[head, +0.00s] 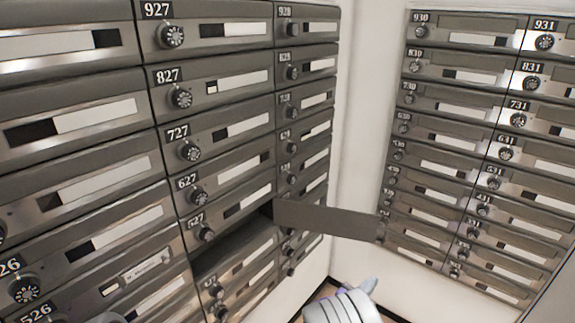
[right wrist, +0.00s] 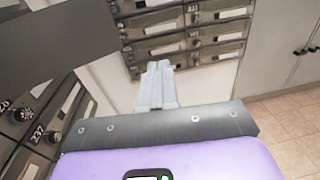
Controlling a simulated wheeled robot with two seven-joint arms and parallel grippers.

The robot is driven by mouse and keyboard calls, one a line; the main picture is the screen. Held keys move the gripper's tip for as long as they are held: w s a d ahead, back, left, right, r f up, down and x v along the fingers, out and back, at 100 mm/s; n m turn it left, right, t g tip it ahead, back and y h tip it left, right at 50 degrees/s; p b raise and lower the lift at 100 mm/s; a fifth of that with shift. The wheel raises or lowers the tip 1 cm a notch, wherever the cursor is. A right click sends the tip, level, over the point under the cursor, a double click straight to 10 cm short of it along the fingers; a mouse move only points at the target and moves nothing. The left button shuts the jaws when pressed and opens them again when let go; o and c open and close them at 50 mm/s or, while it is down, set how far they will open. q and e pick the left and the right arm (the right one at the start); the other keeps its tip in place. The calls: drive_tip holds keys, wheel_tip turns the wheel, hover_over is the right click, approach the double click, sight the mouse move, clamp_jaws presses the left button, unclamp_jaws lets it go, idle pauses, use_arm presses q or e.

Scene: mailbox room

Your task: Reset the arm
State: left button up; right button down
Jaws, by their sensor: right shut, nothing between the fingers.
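My right gripper (head: 368,284) shows at the bottom middle of the head view, below the open mailbox door and apart from it. In the right wrist view its fingers (right wrist: 156,88) are together with nothing between them. A mailbox door (head: 325,219) stands open, swung out to the right from the left wall of boxes. The dark opening of its compartment (head: 215,257) is just below the box marked 527. The door's broad panel (right wrist: 70,35) also crosses the upper left of the right wrist view. My left gripper cannot be made out.
A wall of numbered mailboxes with dials (head: 182,98) fills the left. A second mailbox bank (head: 450,130) stands on the right wall, past a white corner. In the right wrist view, a tiled floor (right wrist: 290,125) and pale cabinet doors (right wrist: 275,50) are at the right.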

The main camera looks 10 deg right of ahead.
drive_tip(key=s+f+m+g+y, duration=0.7)
drive_tip(key=s+f+g, duration=0.5)
drive_tip(key=s+f, duration=0.75)
drive_tip(key=s+a+f+m+g+y, duration=0.3)
drive_tip(key=s+a+f+m+y, duration=0.3)
drive_tip(key=s+a+f+m, duration=0.4)
drive_tip(key=w+a+m+t+y, duration=0.4)
drive_tip(key=a+m, duration=0.4)
drive_tip(key=m, duration=0.3)
drive_tip(key=shift+a+r+m+t+y, duration=0.25)
drive_tip(key=shift+a+m+t+y, duration=0.05)
drive_tip(key=shift+a+y, duration=0.1)
drive_tip(key=shift+d, duration=0.15)
